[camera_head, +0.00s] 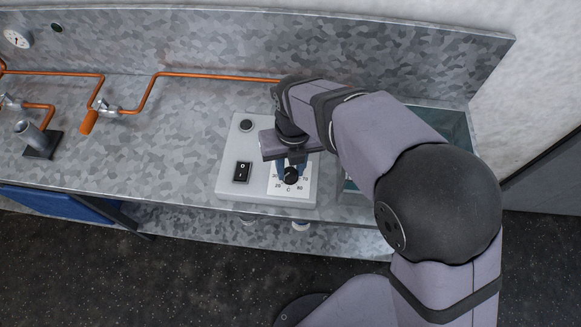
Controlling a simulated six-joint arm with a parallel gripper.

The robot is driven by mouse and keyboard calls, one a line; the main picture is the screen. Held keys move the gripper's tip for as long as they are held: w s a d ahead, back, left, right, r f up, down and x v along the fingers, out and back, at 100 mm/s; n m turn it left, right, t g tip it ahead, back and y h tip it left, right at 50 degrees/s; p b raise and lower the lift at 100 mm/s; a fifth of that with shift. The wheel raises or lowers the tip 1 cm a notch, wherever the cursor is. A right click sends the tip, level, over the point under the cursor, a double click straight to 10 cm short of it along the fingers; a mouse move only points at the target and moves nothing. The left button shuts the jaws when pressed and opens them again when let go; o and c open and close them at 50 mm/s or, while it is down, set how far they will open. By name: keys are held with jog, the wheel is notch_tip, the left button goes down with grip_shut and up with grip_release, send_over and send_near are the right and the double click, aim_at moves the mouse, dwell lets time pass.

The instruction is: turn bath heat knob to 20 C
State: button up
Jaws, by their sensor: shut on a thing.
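The heat knob (291,176) is a small black dial on a white scale plate marked in C, with 20 at its lower left and 80 at its lower right. It sits on the pale control box (228,184) of the bath. My gripper (291,168) points down at the panel, its bluish fingers shut on the knob. The gripper body covers the upper part of the scale. The knob's pointer is too small to read clearly.
A black rocker switch (242,171) and a round black button (246,126) are left of the knob. The bath basin (455,128) is partly behind my arm. Copper pipes (152,88) with an orange-handled valve (89,122) and a metal tube on a dark base (40,142) stand left.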

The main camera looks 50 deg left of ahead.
aim_at(292, 172)
jog(key=shift+a+r, duration=0.1)
jog(key=o, duration=1.1)
jog(key=shift+c, duration=0.2)
jog(key=shift+w+r+b, duration=0.1)
jog(key=shift+r+b, duration=0.8)
jog(key=shift+r, duration=2.75)
